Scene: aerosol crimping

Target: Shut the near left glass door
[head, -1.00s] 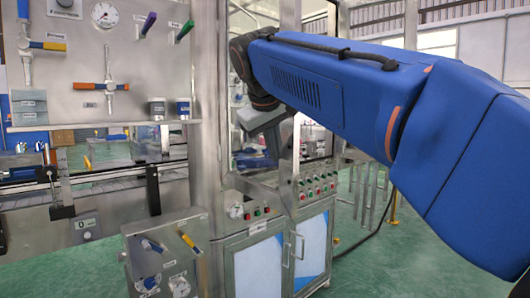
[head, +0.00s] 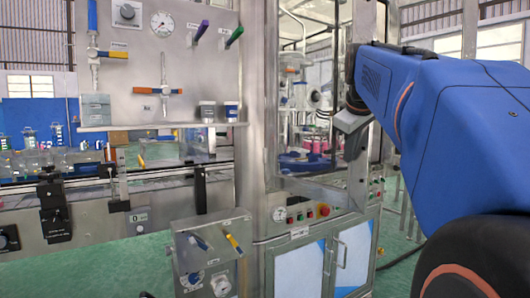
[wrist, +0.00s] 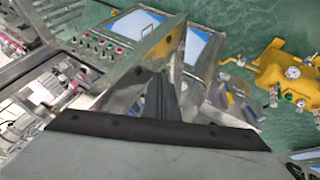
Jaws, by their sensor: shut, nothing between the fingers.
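The near left glass door (head: 360,172) is a metal-framed pane on the machine's front. It appears to stand ajar, its lower rail slanting out from the post at left toward its right upright. In the head view my wrist is in front of the door's right upright, and the fingers are hard to make out. I cannot tell whether they touch the frame. Metal rails (wrist: 35,68) show left of the fingers in the wrist view, possibly part of the door.
Below the door is a button panel (head: 325,210) over a cabinet with blue-white doors (head: 298,270). A valve panel (head: 175,65) and conveyor (head: 90,190) stand left. A small control box (head: 208,255) juts out in front.

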